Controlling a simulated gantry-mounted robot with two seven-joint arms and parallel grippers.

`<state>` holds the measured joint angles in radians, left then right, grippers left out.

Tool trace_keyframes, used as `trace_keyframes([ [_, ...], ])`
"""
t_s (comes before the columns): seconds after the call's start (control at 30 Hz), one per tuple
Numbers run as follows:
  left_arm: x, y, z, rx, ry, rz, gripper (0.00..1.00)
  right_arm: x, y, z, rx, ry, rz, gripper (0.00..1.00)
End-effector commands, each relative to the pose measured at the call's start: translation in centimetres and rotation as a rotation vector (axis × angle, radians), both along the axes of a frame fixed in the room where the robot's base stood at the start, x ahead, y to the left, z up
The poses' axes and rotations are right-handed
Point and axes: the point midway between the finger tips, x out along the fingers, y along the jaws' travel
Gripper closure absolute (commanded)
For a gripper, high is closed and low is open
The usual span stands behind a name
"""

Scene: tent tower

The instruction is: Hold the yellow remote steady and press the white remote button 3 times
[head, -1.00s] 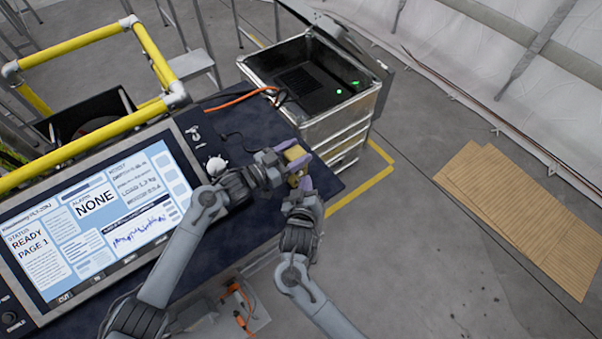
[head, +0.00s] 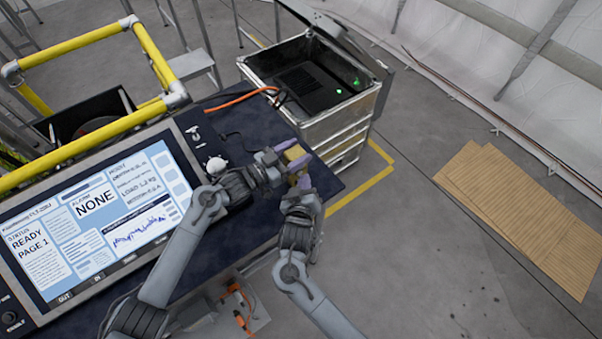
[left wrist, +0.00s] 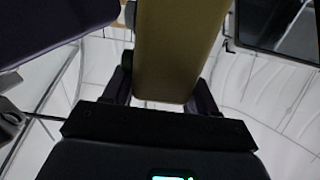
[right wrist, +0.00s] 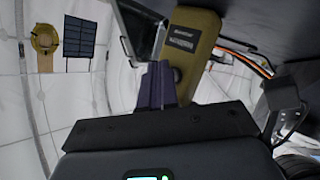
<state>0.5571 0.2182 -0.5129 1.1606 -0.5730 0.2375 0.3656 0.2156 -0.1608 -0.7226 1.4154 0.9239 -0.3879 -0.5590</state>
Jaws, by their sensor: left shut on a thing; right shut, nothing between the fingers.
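The yellow remote (head: 294,153) is in my left gripper (head: 284,158), held above the right end of the dark console. In the left wrist view the remote (left wrist: 170,45) fills the space between the fingers. My right gripper (head: 300,182) is shut and empty, just below the remote in the head view. In the right wrist view its purple fingertips (right wrist: 157,85) are together close to the remote's (right wrist: 196,35) lower part; I cannot tell whether they touch it. The remote shows a dark label there. The white button is not visible in any view.
A metal case (head: 335,115) with an open lid and green lights stands beyond the console. The console's large screen (head: 85,215) is at left. An orange cable (head: 240,97) runs toward the case. Yellow rails (head: 80,45) stand at upper left. Cardboard sheets (head: 525,215) lie on the floor at right.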

Motion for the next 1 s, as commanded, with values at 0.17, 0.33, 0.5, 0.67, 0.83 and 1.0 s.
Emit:
trace_keyframes([
  [0.17, 0.0, 0.0, -0.1, 0.001, 0.002, 0.0, 0.86, 0.2, 0.2, 0.1, 0.001, -0.001, 0.0, 1.0],
  [0.33, 0.0, 0.0, -0.1, 0.001, 0.002, 0.0, 0.86, 0.2, 0.2, 0.1, 0.001, -0.002, 0.001, 1.0],
  [0.5, 0.0, 0.0, -0.1, 0.001, 0.002, -0.001, 0.86, 0.1, 0.1, 0.1, 0.001, -0.002, 0.001, 1.0],
  [0.67, 0.0, 0.0, -0.1, 0.001, 0.002, -0.001, 0.86, -0.3, -0.1, 0.0, 0.0, 0.0, 0.001, 1.0],
  [0.83, 0.0, 0.0, -0.1, 0.001, 0.002, -0.001, 0.86, -0.9, -0.6, 0.0, 0.0, -0.001, 0.0, 1.0],
  [1.0, 0.0, 0.0, -0.1, 0.0, 0.001, 0.0, 0.86, -1.2, -0.8, 0.0, 0.001, 0.0, 0.0, 1.0],
])
